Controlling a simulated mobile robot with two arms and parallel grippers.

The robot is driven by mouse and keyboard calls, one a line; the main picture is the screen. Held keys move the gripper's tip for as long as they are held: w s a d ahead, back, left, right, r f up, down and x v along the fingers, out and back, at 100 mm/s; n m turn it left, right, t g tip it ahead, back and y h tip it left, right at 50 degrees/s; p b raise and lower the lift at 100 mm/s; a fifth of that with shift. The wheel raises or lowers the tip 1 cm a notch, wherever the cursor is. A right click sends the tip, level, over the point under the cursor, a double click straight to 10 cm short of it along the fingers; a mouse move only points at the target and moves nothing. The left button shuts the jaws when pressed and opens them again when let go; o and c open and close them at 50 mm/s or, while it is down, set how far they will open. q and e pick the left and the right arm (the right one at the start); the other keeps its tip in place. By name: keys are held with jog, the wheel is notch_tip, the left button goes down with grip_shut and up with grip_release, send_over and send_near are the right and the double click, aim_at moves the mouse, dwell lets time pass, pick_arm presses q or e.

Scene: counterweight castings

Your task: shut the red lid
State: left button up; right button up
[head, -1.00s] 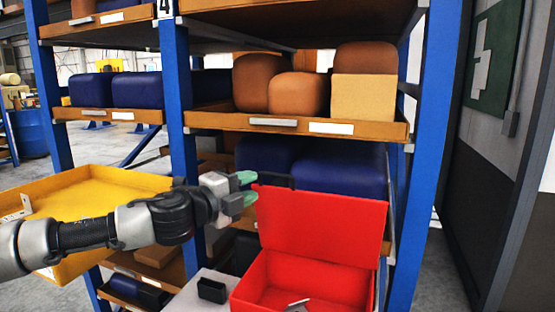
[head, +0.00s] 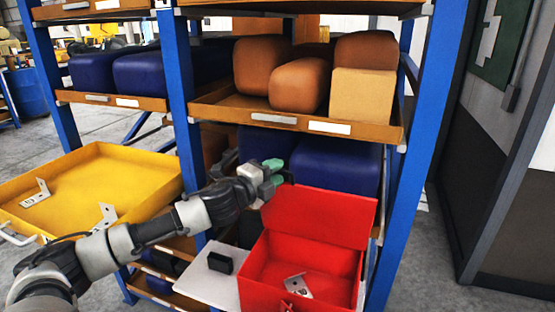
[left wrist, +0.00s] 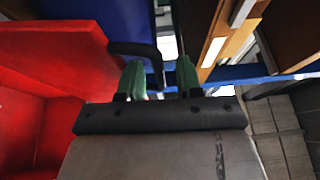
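The red box (head: 258,275) stands open. Its red lid (head: 318,217) is tilted up at the back, and it also shows at the left of the left wrist view (left wrist: 60,60). A black handle (left wrist: 135,48) sticks out from the lid's edge. My left gripper (head: 274,177) is at the lid's upper left corner. In the left wrist view its green fingers (left wrist: 160,80) are apart, with part of the handle showing in the gap between them. I cannot tell whether they touch it. My right gripper is not in view.
A metal bracket (head: 297,285) lies inside the box. A black block (head: 220,263) stands left of it on a pale surface (head: 205,285). A blue-posted rack with blue and brown castings (head: 298,84) rises behind. A yellow tray (head: 130,165) with brackets is at left.

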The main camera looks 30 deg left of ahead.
pick_arm(q)
jog(key=shift+w+d, duration=0.15)
jog(key=shift+w, duration=0.4)
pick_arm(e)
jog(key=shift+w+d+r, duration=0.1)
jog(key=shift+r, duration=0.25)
pick_arm(q)
grip_shut()
